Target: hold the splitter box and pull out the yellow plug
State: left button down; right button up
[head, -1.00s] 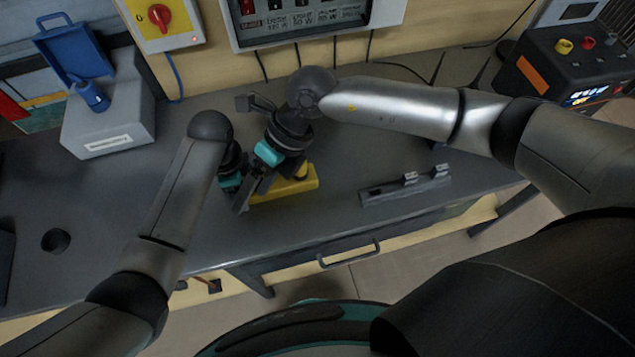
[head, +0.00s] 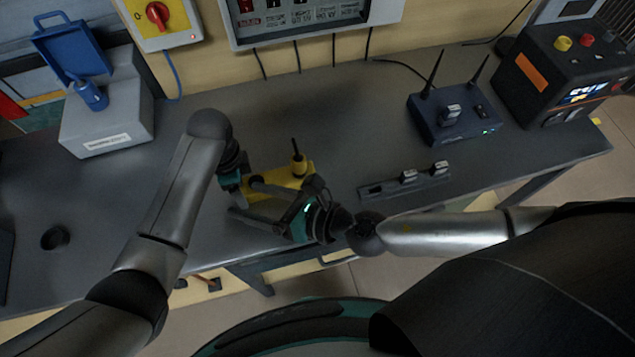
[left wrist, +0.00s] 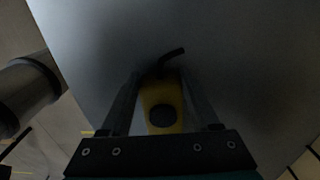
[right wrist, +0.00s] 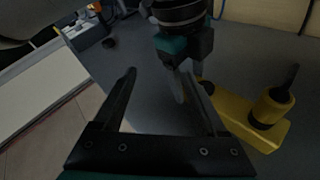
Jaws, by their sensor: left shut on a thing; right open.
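The yellow splitter box (head: 291,182) lies on the grey bench. A yellow plug (head: 299,165) with a black cable stands upright at its right end; it also shows in the right wrist view (right wrist: 272,106). My left gripper (head: 239,187) is shut on the box's left end. In the left wrist view the yellow box (left wrist: 158,95) sits between its fingers. My right gripper (head: 246,197) is open, at the front side of the box, with its fingers pointing left. In the right wrist view (right wrist: 162,80) nothing is between its fingers, and the plug is off to the right.
A power strip (head: 425,182) with grey plugs lies right of the box. A dark blue router (head: 455,120) with two antennas stands behind it. A black control unit (head: 560,75) is at the back right, and a grey box (head: 108,120) at the back left. Bench behind the plug is clear.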

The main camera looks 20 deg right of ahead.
aim_at(294, 155)
jog(key=d+m+t+h, duration=0.4)
jog(key=d+h, duration=0.5)
jog(key=d, duration=0.2)
jog(key=x, duration=1.2)
jog(key=shift+d+f, duration=0.2)
jog(key=shift+d, duration=0.1)
grip_shut()
dwell(0.3)
